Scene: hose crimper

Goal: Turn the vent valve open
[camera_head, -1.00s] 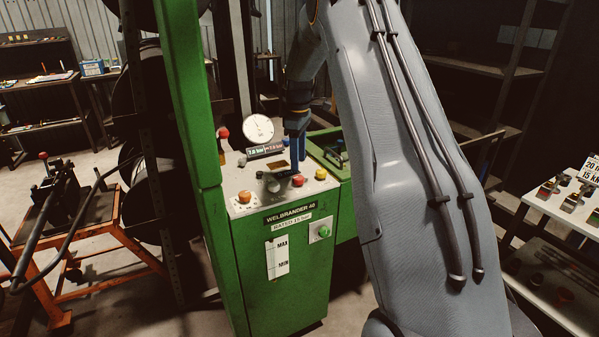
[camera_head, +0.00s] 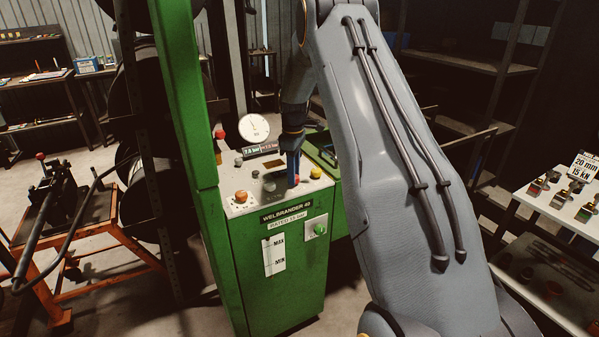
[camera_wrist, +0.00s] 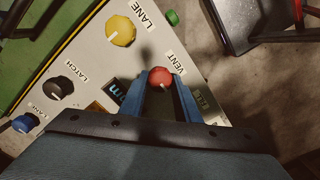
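The vent valve (camera_wrist: 160,77) is a round red knob with a pale pointer mark, next to the printed word VENT on the light panel. In the head view only a bit of its red (camera_head: 297,181) shows behind my gripper (camera_head: 293,168). My gripper (camera_wrist: 158,84) points down at the panel with its blue fingers parted, one on either side of the red knob in the wrist view. I cannot tell whether either finger touches it. The panel tops the green Welbrander machine (camera_head: 285,265).
A yellow knob (camera_wrist: 120,31) marked LANE, a black LATCH knob (camera_wrist: 59,88) and a blue knob (camera_wrist: 25,123) share the panel. A round gauge (camera_head: 254,128) and a small display stand behind. A green post (camera_head: 187,110) rises at the left.

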